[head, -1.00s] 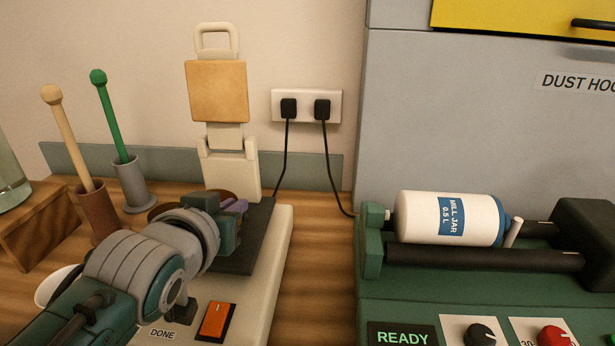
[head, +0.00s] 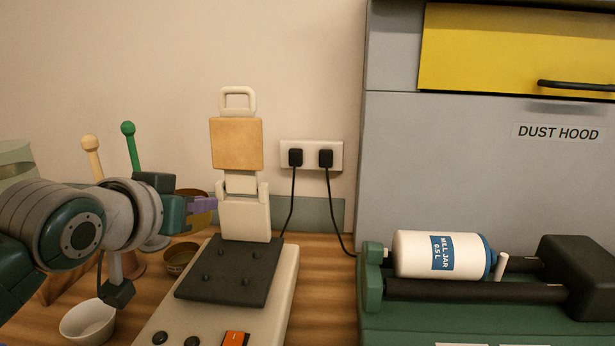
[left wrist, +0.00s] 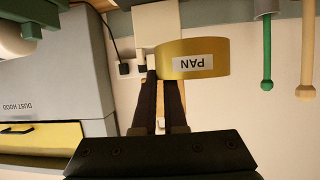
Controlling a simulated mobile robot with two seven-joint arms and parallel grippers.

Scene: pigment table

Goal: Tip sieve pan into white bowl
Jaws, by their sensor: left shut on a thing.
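The sieve pan (left wrist: 205,50) is a round brass-coloured pan labelled PAN. In the left wrist view it is at the tips of my left gripper's dark fingers (left wrist: 163,82), which are shut on it. In the head view my left gripper (head: 207,204) is at the left, above the worktop, and partly covers the pan (head: 191,193). The pan looks about level. The white bowl (head: 88,325) stands on the wooden table at the lower left, below and left of the pan. My right gripper is not in view.
A brass ring-shaped vessel (head: 180,262) stands on the table beside the shaker's black plate (head: 228,272). Green (head: 128,140) and beige (head: 91,150) handled tools stand behind my arm. The mill jar (head: 440,255) lies on rollers at right. The black plate is bare.

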